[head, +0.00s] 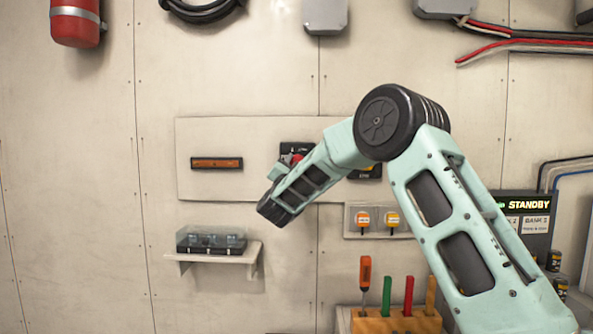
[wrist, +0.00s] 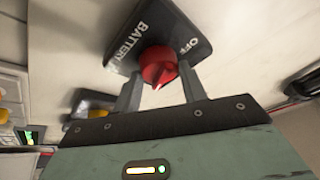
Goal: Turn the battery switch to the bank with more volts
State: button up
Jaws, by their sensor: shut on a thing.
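The battery switch is a black plate (wrist: 205,45) marked BATTERY and OFF, with a red knob (wrist: 158,62) at its middle. A pale mark shows on the knob's lower tip in the wrist view; I cannot read which position it points to. My gripper (wrist: 160,75) has one finger on each side of the knob and is shut on it. In the head view the switch plate (head: 294,147) is partly hidden behind my wrist.
An orange-brown bar (head: 217,163) is on the same wall panel, left of the switch.

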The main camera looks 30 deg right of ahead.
jog(key=o, duration=1)
jog(key=shift+c, duration=0.2)
jog(key=b+v, duration=0.6)
jog(key=v, duration=1.1)
jog(key=shift+s+f, duration=0.15)
jog(key=shift+f, duration=0.05)
jog(key=shift+a, duration=0.1)
